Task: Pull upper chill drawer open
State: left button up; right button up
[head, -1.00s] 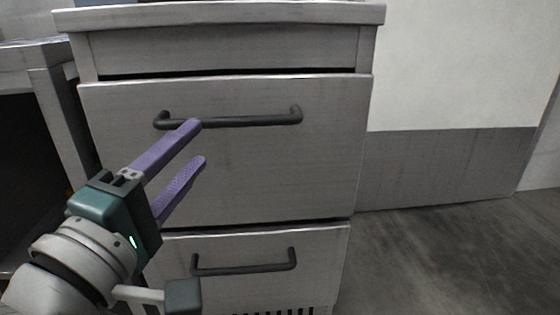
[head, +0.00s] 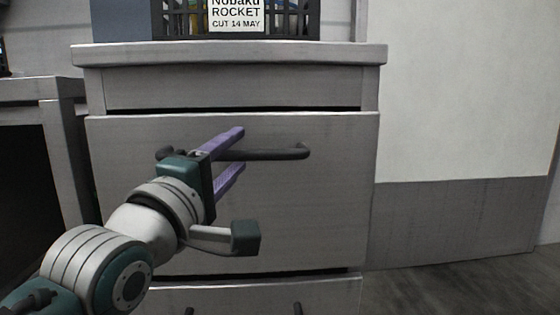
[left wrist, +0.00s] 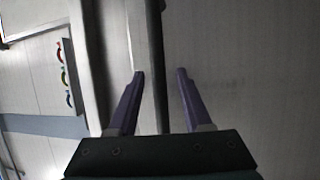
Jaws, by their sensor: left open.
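The upper chill drawer (head: 300,215) has a grey metal front with a dark horizontal bar handle (head: 275,154), and it looks closed. My left gripper (head: 241,150) is open in front of the drawer, with purple fingers pointing at it. In the head view one finger is above the bar and the other below it. In the left wrist view the dark bar handle (left wrist: 156,60) runs between the two spread fingers (left wrist: 160,73); I cannot tell if either touches it. The handle's left part is partly hidden behind my gripper. My right gripper is not in view.
A counter top (head: 230,54) overhangs the drawer, with a dark crate (head: 290,25) bearing a label on it. A lower drawer (head: 250,295) is below. Another grey table (head: 35,88) stands at left. Bare floor (head: 470,285) lies at right.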

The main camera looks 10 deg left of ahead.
pick_arm(q)
grip_shut()
dwell(0.3)
dwell(1.1)
